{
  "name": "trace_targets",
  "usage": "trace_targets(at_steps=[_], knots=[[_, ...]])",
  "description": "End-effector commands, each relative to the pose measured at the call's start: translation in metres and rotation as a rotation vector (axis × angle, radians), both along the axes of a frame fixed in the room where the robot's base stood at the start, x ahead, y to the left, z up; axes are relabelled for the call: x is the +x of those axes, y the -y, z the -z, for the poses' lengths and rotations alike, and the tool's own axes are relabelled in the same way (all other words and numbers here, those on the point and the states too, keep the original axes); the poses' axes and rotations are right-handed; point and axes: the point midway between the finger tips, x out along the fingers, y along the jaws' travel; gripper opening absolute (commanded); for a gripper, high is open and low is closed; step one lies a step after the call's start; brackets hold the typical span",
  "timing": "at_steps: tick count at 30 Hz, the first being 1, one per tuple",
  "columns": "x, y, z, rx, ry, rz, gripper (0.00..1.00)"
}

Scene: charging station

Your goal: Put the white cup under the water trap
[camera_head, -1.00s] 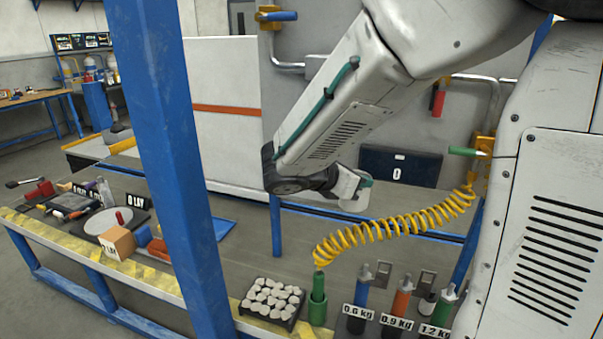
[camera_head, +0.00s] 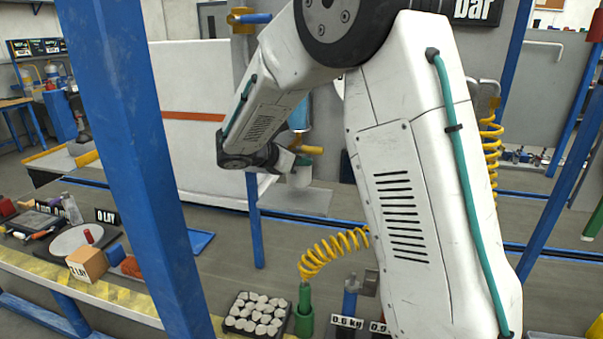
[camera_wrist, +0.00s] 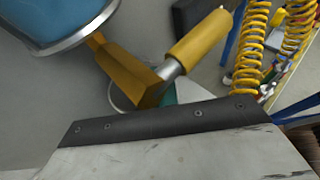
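A pale cup-like shape (camera_head: 300,179), which looks like the white cup, is at the tip of my gripper (camera_head: 290,164) in the head view. My gripper appears shut on it, though the fingers are small and partly hidden. The water trap (camera_head: 299,116) has a blue bowl and is partly behind my arm. A yellow-handled drain valve (camera_head: 306,149) lies below the bowl, just above the cup. In the wrist view, the blue bowl (camera_wrist: 55,18) is upper left and the yellow handle (camera_wrist: 202,38) is close ahead. A thin pale rim shows behind the valve; most of the cup is hidden.
A blue post (camera_head: 135,170) stands at the left front. A coiled yellow hose (camera_head: 335,250) runs to a green holder (camera_head: 304,318). A black tray of white pieces (camera_head: 256,314) is beside it. A cardboard box (camera_head: 87,263) stands left. The grey bench between is mostly clear.

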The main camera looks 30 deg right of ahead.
Motion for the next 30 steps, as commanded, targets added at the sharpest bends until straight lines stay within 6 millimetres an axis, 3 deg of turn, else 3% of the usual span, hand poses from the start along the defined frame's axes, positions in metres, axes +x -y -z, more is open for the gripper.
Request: trace_targets(at_steps=[9,16,18,19,30], knots=[[0.001,0.0,0.033,0.0,-0.003,0.0,0.0],[0.001,0.0,0.035,0.0,0.0,0.0,0.0],[0.001,0.0,0.035,0.0,0.0,0.0,0.21],[0.001,0.0,0.035,0.0,0.0,0.0,0.25],[0.0,-0.008,0.032,0.001,0.001,-0.001,0.25]])
